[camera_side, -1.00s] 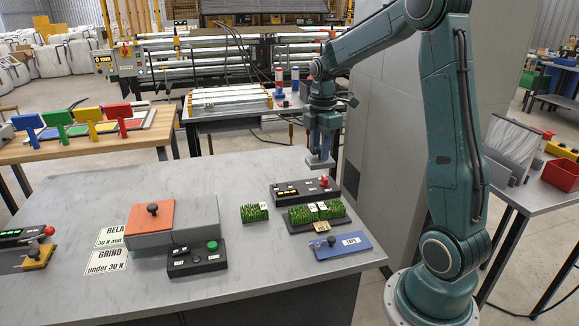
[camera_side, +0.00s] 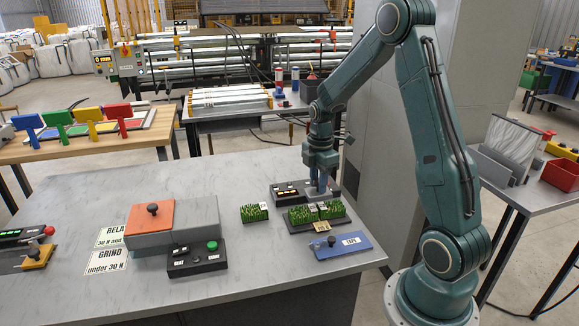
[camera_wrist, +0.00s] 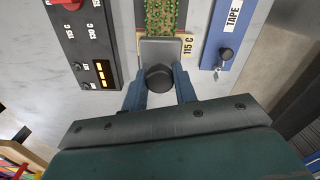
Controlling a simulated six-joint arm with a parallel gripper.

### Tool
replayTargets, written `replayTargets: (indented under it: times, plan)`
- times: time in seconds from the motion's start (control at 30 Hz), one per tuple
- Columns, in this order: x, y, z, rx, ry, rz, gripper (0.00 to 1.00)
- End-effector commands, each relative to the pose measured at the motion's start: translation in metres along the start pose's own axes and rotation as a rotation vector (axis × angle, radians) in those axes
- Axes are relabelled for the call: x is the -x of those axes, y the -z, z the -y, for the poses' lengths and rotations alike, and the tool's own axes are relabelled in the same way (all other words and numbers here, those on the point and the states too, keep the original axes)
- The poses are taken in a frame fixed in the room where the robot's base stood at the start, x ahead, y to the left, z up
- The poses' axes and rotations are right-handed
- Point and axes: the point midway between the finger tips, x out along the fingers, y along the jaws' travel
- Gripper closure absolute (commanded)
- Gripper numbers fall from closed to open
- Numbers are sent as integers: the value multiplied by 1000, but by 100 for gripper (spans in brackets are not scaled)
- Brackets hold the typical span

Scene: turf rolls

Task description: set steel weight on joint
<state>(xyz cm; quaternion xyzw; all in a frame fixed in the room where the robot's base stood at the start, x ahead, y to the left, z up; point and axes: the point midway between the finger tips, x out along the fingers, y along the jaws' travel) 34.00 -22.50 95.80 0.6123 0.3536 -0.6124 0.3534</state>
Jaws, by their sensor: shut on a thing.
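The steel weight is a grey block (camera_wrist: 162,50) with a dark round knob (camera_wrist: 159,78). My gripper (camera_wrist: 159,90) is shut on the knob, one blue finger on each side. In the side view my gripper (camera_side: 321,190) is low over the far edge of the black turf base (camera_side: 303,231). Two green turf pieces (camera_side: 302,216) lie side by side on it, with small tags near their joint. In the wrist view the block covers the near end of the turf strip (camera_wrist: 165,15) and part of a tag. I cannot tell whether the weight touches the turf.
A control box (camera_side: 284,191) stands close behind the base. The blue TAPE plate (camera_side: 341,246) with a knob lies in front. A loose turf piece (camera_side: 254,212) lies to the left. A grey block with an orange top (camera_side: 150,219) and a button box (camera_side: 197,260) stand further left.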

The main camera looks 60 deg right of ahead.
Motion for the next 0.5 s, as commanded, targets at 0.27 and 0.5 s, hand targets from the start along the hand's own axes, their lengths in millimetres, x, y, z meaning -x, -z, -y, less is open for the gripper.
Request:
replayTargets:
  times: [0.27, 0.5]
  plan:
    - [-30, 0, 0, 0, 0, 0, 100]
    - [-33, 0, 0, 0, -2, 0, 100]
